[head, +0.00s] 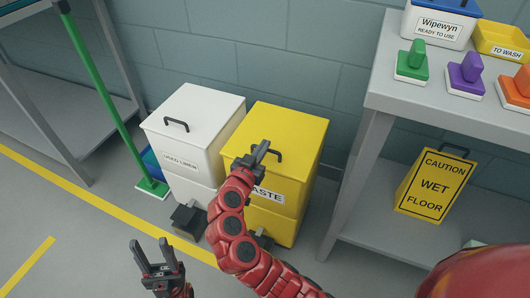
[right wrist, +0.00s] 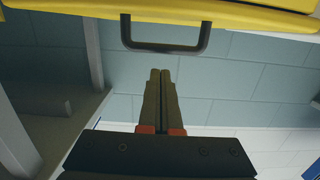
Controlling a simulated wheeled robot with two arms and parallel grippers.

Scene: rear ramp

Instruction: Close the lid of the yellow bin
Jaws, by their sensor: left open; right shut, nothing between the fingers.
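The yellow bin (head: 292,225) with a waste label stands against the wall. Its lid (head: 290,125) looks flat across the top; I cannot tell whether it sits fully flush. A black handle (head: 280,151) stands on the lid. My right gripper (head: 262,147) is shut and empty, in front of the handle and hiding part of it. In the right wrist view the shut fingers (right wrist: 161,74) point towards the handle (right wrist: 165,47) on the yellow lid (right wrist: 240,13), with a visible gap. My left gripper (head: 153,247) is open and empty, low at the left, away from the bin.
A white bin (head: 195,115) stands directly left of the yellow one, with a black pedal (head: 188,221) in front. A green-handled broom (head: 105,100) leans further left. At right are a grey shelf unit (head: 375,95) and a yellow wet-floor sign (head: 437,184).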

